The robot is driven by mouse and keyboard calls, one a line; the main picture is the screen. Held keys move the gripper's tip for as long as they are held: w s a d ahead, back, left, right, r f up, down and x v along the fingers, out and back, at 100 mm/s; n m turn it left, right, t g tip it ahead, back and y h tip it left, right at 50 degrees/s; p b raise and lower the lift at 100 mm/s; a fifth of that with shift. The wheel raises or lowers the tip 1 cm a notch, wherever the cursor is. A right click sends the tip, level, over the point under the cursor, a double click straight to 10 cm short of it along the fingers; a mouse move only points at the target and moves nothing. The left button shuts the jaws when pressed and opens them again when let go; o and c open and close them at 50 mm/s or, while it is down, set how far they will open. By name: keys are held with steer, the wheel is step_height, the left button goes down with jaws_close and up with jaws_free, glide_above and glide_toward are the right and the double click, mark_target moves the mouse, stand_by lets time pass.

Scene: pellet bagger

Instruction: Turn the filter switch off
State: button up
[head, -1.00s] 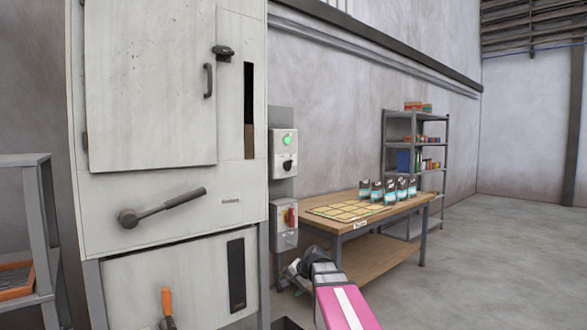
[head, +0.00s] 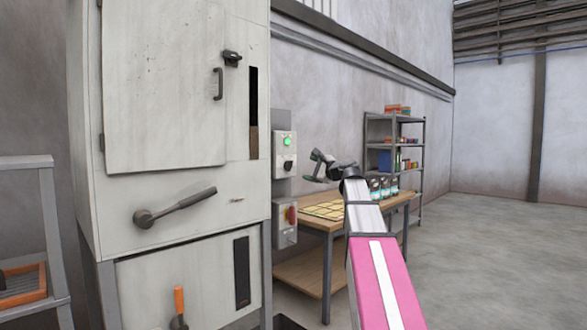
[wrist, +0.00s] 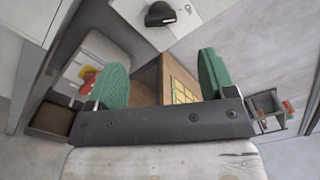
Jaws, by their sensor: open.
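Two grey switch boxes are stacked on the panel right of the machine. The upper box (head: 285,142) has a lit green lamp (head: 287,141) and a black rotary knob (head: 288,166); I cannot read a label saying which is the filter switch. The lower box (head: 284,236) carries a red handle on yellow (head: 291,215). My gripper (head: 314,168) is open and empty, just right of the upper box in the picture. In the wrist view the green fingertips are spread (wrist: 162,78), and the black knob (wrist: 168,14) shows beyond them at the top, apart from them.
The machine cabinet (head: 165,170) stands left, with a long grey lever (head: 178,207) and an orange-handled lever (head: 179,301). A wooden table (head: 342,223) with yellow cards stands behind my arm. A shelf rack (head: 395,117) is farther back. The floor at right is clear.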

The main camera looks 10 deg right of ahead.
mark_target(289, 166)
steer(key=x, duration=1)
steer(key=shift+w+a, duration=0.15)
steer(key=shift+w, duration=0.15)
steer(key=c, duration=0.9)
